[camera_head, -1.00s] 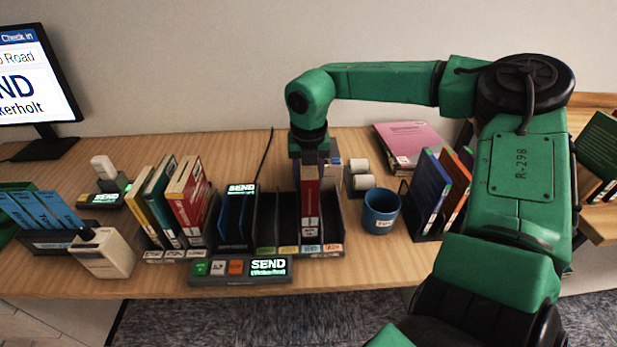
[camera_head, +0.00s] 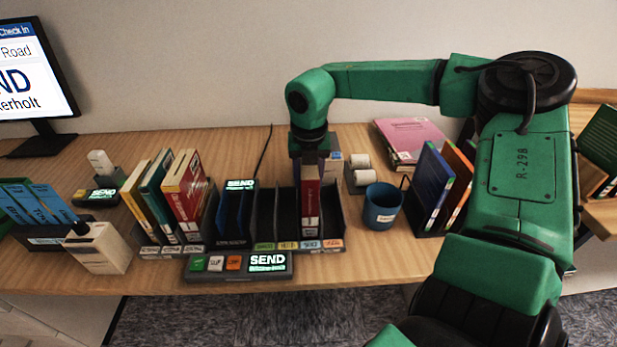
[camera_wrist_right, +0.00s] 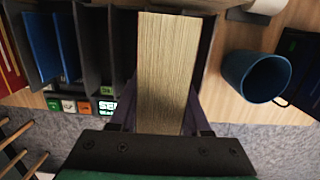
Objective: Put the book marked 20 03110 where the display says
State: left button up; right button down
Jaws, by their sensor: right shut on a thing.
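A red book (camera_head: 311,212) stands upright in the right part of a dark slotted rack (camera_head: 264,228), above the blue label. Its number is too small to read. My right gripper (camera_head: 309,172) is above it, shut on its upper part. In the right wrist view, the book's pale page block (camera_wrist_right: 167,70) sits between the two fingers. A monitor (camera_head: 34,75) at the left is cut off and reads "Check in", "Road", "ND" and "erholt". A small panel (camera_head: 238,266) in front of the rack reads "SEND", with blurred text below. My left gripper is not in view.
Several upright books (camera_head: 182,195) stand left of the rack. A blue cup (camera_head: 382,207) and a holder with blue and orange books (camera_head: 432,187) are to its right. A beige box (camera_head: 100,249) stands at the front left.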

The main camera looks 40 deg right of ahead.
jog(key=shift+f, duration=0.15)
jog(key=shift+c, duration=1.4)
grip_release()
jog(key=r, duration=0.5)
jog(key=s+r, duration=0.1)
jog(key=r, duration=0.3)
jog(key=a+r, duration=0.1)
jog(key=r, duration=0.4)
jog(key=shift+s+a+r+b, duration=0.1)
jog(key=shift+s+r+b, duration=0.15)
jog(key=shift+r+b, duration=0.1)
